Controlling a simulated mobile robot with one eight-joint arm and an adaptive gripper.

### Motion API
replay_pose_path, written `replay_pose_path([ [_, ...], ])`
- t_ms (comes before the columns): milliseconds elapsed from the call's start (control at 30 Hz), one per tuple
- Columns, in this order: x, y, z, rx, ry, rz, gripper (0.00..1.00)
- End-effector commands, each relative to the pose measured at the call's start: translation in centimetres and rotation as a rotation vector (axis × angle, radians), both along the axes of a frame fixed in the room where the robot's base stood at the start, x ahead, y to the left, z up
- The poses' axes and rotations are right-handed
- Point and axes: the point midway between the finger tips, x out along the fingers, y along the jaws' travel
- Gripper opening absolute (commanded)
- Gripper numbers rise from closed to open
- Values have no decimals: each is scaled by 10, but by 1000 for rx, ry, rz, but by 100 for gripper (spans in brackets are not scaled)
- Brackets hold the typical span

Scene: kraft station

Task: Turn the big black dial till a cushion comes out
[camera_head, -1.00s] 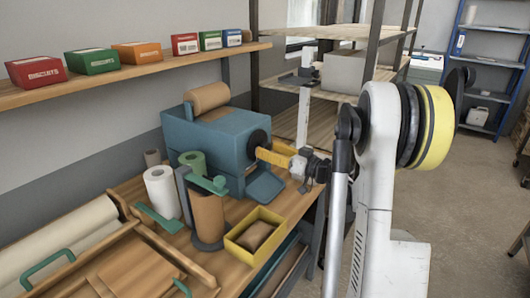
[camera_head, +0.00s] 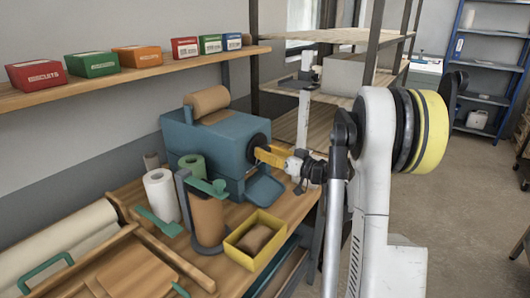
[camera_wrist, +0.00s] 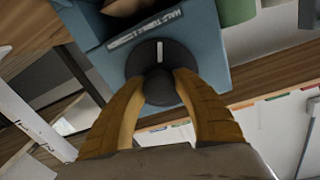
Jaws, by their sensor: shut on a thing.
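The big black dial (camera_head: 258,147) is on the side of the blue machine (camera_head: 215,140). In the wrist view the dial (camera_wrist: 160,55) is a black disc with a white mark and a raised middle knob. My gripper (camera_head: 262,156) has yellow fingers, and in the wrist view the gripper (camera_wrist: 159,84) is shut on the dial's middle knob. A roll of brown paper (camera_head: 208,101) lies on top of the machine. A brown cushion (camera_head: 254,238) lies in the yellow bin (camera_head: 236,253). My fingers partly hide the dial in the head view.
A blue tray flap (camera_head: 264,191) sticks out below the dial. Several boxes line the shelf (camera_head: 150,75) above.

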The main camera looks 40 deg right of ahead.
Motion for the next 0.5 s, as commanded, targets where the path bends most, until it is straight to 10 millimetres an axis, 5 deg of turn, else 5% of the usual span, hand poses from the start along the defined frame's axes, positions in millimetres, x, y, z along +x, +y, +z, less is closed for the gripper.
replay_pose_path([
  [500, 0, 0, 0, 365, 133, -1, 4],
])
